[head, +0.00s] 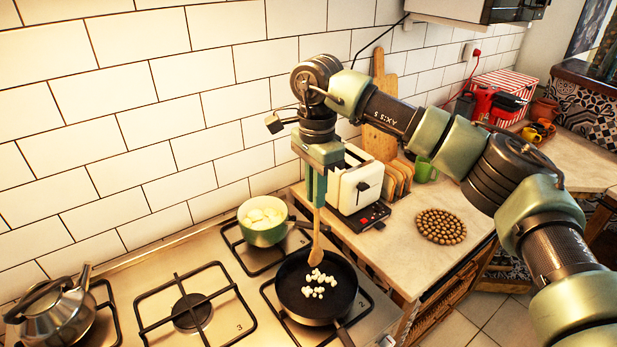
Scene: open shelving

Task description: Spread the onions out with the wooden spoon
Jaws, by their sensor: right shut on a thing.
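My right gripper (317,200) is shut on the handle of a wooden spoon (315,245), which hangs nearly upright with its bowl end down. The spoon's bowl is over the far part of a black frying pan (290,298) on the front right burner. White onion pieces (318,284) lie in a loose cluster near the middle of the pan, just below the spoon in the picture. I cannot tell whether the spoon touches the pan or the onions. My left gripper does not show.
A green pot (264,232) with pale contents stands on the burner behind the pan. A kettle (58,312) is at the far left of the stove. A white toaster (356,187), bread slices (398,180), a green mug (425,170) and a round beaded trivet (440,227) are on the right counter.

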